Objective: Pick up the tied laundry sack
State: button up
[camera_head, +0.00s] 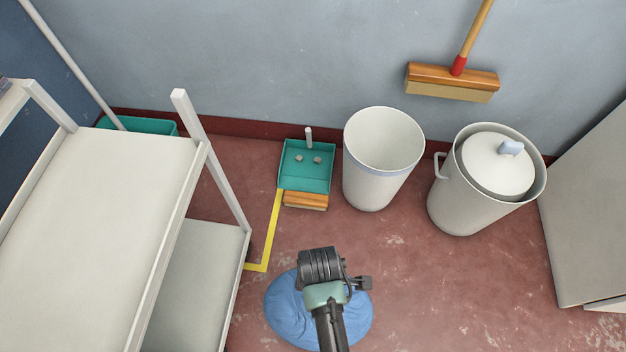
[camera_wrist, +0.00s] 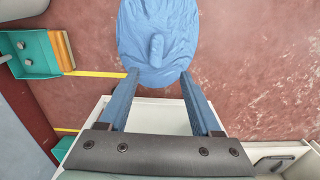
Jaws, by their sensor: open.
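The tied laundry sack (camera_head: 281,312) is a rounded blue bundle on the red floor at the bottom centre of the head view, partly covered by my arm. In the wrist view the sack (camera_wrist: 158,25) fills the top centre, and a stubby tied neck stands out of its middle. My gripper (camera_wrist: 160,74) is open and empty, its two blue fingers spread apart. Their tips appear at the sack's lower edge in the wrist view, with the neck beyond them. I cannot tell whether they touch the sack. In the head view the fingertips are hidden.
A white shelf cart (camera_head: 95,190) stands on the left. A teal dustpan (camera_head: 306,172) with a brush lies near the wall, beside yellow floor tape (camera_head: 271,235). A white open bin (camera_head: 375,180) and a lidded bin (camera_head: 462,205) stand behind the sack. Floor to its right is clear.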

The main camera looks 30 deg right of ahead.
notch_tip(320, 180, down, 6)
jog(key=b, duration=0.2)
jog(key=shift+r+b, duration=0.15)
jog(key=shift+b, duration=0.15)
jog(key=shift+w+d+f+b, duration=0.1)
jog(key=shift+d+f+b, duration=0.1)
jog(key=shift+f+b, duration=1)
jog(key=shift+w+d+f+b, duration=0.15)
jog(key=shift+f+b, duration=0.55)
jog(key=shift+f, duration=0.85)
jog(key=shift+s+r, duration=0.1)
jog(key=shift+c, duration=0.2)
grip_shut()
jog(key=shift+r, duration=0.2)
